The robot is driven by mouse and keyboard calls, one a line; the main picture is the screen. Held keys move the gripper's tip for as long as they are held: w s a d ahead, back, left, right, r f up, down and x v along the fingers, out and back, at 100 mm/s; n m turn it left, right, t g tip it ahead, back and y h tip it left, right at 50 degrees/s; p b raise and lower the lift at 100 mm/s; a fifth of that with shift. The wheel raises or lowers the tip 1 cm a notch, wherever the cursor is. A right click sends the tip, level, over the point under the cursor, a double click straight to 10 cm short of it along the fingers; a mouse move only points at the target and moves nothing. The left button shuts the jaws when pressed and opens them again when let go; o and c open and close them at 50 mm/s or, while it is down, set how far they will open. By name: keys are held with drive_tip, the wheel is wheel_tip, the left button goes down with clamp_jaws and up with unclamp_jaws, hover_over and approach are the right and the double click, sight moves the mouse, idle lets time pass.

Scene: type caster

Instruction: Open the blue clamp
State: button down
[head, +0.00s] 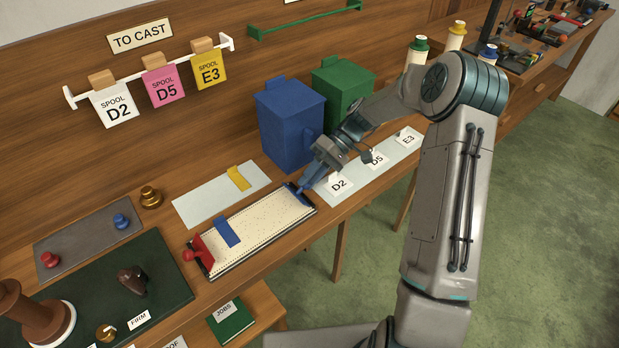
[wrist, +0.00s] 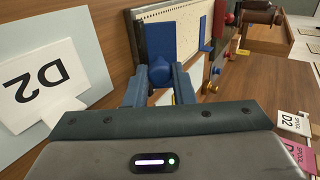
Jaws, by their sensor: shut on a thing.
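The blue clamp (head: 299,196) is at the right end of a cream, dotted plate (head: 270,215) on the bench. In the wrist view its blue knob (wrist: 159,72) sits between my fingertips, with a flat blue panel (wrist: 176,40) just beyond. My gripper (head: 306,186) reaches down to the clamp and is shut on its knob; it also shows in the wrist view (wrist: 159,82). The fingers hide part of the clamp in the head view, and I cannot tell how far the clamp is swung.
A red clamp (head: 202,253) is at the plate's left end, and a blue strip (head: 228,232) lies on the plate. A blue bin (head: 288,122) and a green bin (head: 343,92) stand behind my gripper. The D2 card (head: 339,185) stands close on its right.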

idle(0.3)
drive_tip(key=c, duration=1.3)
unclamp_jaws()
drive_tip(key=shift+o, duration=0.2)
drive_tip(key=b+v, duration=0.1)
drive_tip(key=v, duration=1.2)
drive_tip(key=shift+w+d+b, duration=0.2)
drive_tip(key=shift+d+b, duration=0.15)
drive_tip(key=shift+b, duration=0.05)
drive_tip(key=shift+r, duration=0.1)
